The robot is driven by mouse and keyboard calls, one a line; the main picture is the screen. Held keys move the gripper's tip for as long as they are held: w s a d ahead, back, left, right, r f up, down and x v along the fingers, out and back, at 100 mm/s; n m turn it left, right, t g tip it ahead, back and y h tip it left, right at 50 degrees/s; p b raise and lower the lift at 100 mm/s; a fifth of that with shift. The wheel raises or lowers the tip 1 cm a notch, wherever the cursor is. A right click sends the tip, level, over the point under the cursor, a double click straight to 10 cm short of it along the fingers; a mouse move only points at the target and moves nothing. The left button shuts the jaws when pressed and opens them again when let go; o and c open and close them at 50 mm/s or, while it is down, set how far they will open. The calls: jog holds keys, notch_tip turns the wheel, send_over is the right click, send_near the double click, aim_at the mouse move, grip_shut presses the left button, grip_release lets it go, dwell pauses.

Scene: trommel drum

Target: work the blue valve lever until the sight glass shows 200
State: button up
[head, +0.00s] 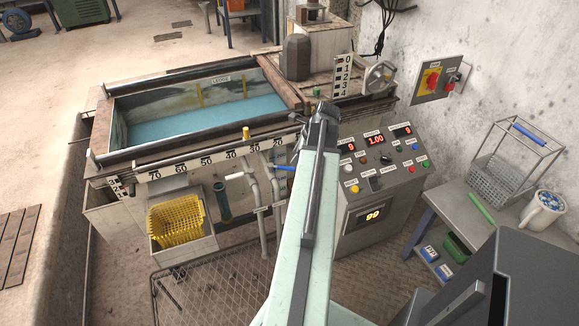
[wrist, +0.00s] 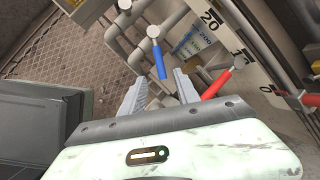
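The blue valve lever (wrist: 158,60) hangs from a pale round hub on a grey pipe in the wrist view. Its blue handle also shows in the head view (head: 282,168), just left of my arm. My gripper (wrist: 161,73) is open, one finger on each side of the lever's lower end in the picture. I cannot tell whether either finger touches it. A scale with small numbers, one seemingly 200, shows behind the pipes (wrist: 204,38); it may be the sight glass, but its level is unreadable. In the head view my arm hides the fingertips.
A red lever (wrist: 216,85) is close right of my gripper. A white-handled lever (head: 235,176) is left of the blue one. The water tank (head: 200,118) stands behind them. A control panel (head: 384,160) stands right of my arm, and a yellow basket (head: 176,220) at left.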

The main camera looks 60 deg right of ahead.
aim_at(287, 167)
jog(key=b+x, duration=0.7)
jog(key=x, duration=0.1)
jog(key=shift+r, duration=0.1)
grip_shut()
jog(key=shift+a, duration=0.1)
dwell(1.1)
